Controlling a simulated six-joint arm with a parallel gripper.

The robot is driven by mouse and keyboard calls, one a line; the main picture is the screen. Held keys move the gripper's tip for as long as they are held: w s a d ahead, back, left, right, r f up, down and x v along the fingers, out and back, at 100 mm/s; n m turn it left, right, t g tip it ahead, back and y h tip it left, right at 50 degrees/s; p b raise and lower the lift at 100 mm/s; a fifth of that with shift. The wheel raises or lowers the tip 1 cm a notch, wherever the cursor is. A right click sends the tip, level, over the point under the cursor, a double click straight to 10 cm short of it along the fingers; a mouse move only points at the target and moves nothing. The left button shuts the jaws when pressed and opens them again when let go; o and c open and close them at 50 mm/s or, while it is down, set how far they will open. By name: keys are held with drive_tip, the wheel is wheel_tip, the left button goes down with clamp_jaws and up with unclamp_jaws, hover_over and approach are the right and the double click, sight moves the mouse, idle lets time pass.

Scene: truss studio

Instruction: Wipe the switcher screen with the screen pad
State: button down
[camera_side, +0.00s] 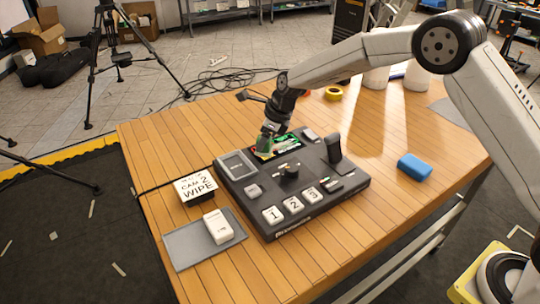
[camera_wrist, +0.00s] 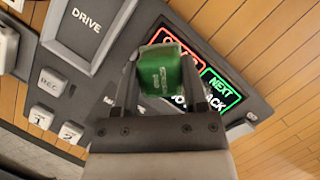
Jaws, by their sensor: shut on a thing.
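The switcher (camera_side: 290,182) is a dark console on the wooden table. Its lit screen (camera_side: 284,147) has green and red boxes and sits at the console's far edge. In the wrist view the screen (camera_wrist: 222,85) shows "NEXT" in a green box, with part of it hidden behind the pad and gripper. My gripper (camera_side: 270,132) is over the screen, pointing down. It is shut on a green screen pad (camera_wrist: 168,72), which also shows at the screen's left part in the side view (camera_side: 264,143). I cannot tell whether the pad touches the screen.
A "CAM 2 WIPE" card (camera_side: 196,187) and a grey mat (camera_side: 190,248) with a white device (camera_side: 218,226) lie left of the switcher. A blue block (camera_side: 414,167) and yellow tape roll (camera_side: 333,93) lie on the table. An upright dark lever (camera_side: 333,148) stands on the console.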

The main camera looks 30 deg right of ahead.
drive_tip(key=shift+d, duration=4.75)
drive_tip(key=shift+s+a, duration=0.1)
drive_tip(key=shift+a, duration=5.3)
drive_tip(key=shift+d+r, duration=0.15)
drive_tip(key=shift+r, duration=3.95)
